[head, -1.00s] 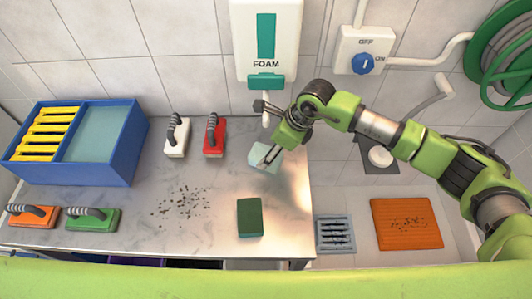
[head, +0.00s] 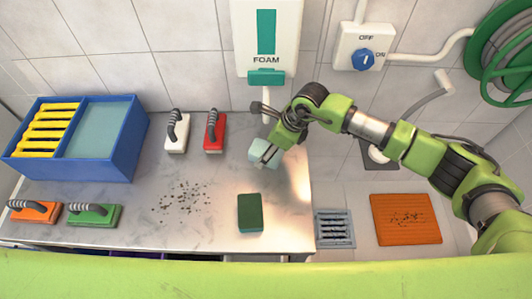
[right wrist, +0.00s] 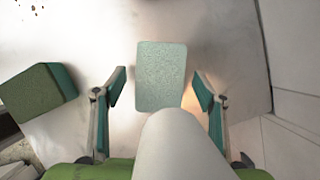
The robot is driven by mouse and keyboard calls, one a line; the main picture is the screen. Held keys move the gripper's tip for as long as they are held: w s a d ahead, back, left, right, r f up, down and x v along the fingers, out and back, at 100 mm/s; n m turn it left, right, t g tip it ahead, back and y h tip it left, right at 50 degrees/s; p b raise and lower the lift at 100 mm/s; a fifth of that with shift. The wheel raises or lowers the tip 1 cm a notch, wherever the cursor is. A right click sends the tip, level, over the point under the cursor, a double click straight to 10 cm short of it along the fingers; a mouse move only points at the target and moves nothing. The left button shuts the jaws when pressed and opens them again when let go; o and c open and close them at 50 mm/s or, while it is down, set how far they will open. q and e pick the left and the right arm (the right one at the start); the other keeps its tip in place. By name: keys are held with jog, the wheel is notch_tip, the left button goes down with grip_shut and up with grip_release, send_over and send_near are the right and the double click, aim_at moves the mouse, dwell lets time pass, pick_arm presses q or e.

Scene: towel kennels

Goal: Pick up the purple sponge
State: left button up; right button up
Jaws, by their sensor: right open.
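I see no purple sponge in either view. A pale teal sponge (head: 264,151) lies on the counter near its right end, below the foam dispenser; in the right wrist view the pale sponge (right wrist: 160,75) lies flat ahead of my fingers. My right gripper (head: 268,157) is over it and partly hides it. In the right wrist view my right gripper (right wrist: 160,88) is open, one finger to each side of the pale sponge's near part, with gaps. A dark green sponge (head: 250,213) lies nearer the front edge. My left gripper is not in view.
The foam dispenser (head: 266,45) hangs on the wall just behind my right gripper. White (head: 176,138), red (head: 214,138), orange (head: 35,211) and green (head: 94,214) brushes and a blue tub (head: 128,150) stand on the counter. Dark specks (head: 183,197) lie mid-counter. A drain grate (head: 334,229) is right.

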jog(key=shift+f, duration=0.1)
jog(key=c, duration=0.9)
jog(key=shift+r+p, duration=0.3)
jog(key=shift+p, duration=0.1)
jog(key=shift+r+b, duration=0.3)
jog(key=shift+r, duration=0.05)
jog(key=s+d+r+b, duration=0.3)
jog(key=s+r+b, duration=0.4)
jog(key=s+r, duration=0.5)
jog(key=shift+s+d, duration=0.25)
jog(key=shift+s, duration=0.55)
